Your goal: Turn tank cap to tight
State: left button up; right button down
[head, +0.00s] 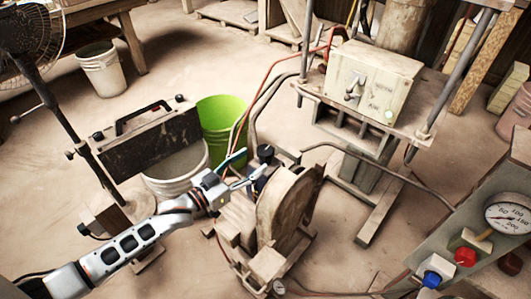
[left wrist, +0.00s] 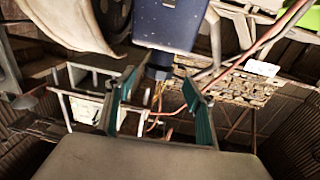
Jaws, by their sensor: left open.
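The tank cap (head: 266,151) is a dark round knob on top of a small dark blue tank (head: 260,172), beside the machine's big curved housing. In the left wrist view the blue tank (left wrist: 168,22) hangs into the top of the picture, and a short dark part that looks like the cap (left wrist: 158,68) points down from it. My left gripper (head: 250,164) is open, with its fingers just left of the tank and cap. In the left wrist view its two green-sided fingers (left wrist: 160,90) stand either side of the cap, with gaps. Cap markings cannot be read. My right gripper is not in view.
A white bucket (head: 180,165) and a green bucket (head: 218,120) stand behind my left arm. The curved housing (head: 288,205) is close right of the tank. A switch box (head: 372,80) stands behind, and a panel with gauge (head: 508,219) and buttons at right. Hoses run near the tank.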

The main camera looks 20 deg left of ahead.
aim_at(259, 157)
pick_arm(q)
jog(key=x, duration=0.2)
jog(key=b+x, duration=0.1)
jog(key=x, duration=0.2)
jog(key=shift+w+d+f, duration=0.15)
jog(key=shift+w+f, duration=0.1)
jog(key=shift+w+d+r, duration=0.25)
jog(key=shift+w, duration=0.2)
jog(key=c, duration=1.1)
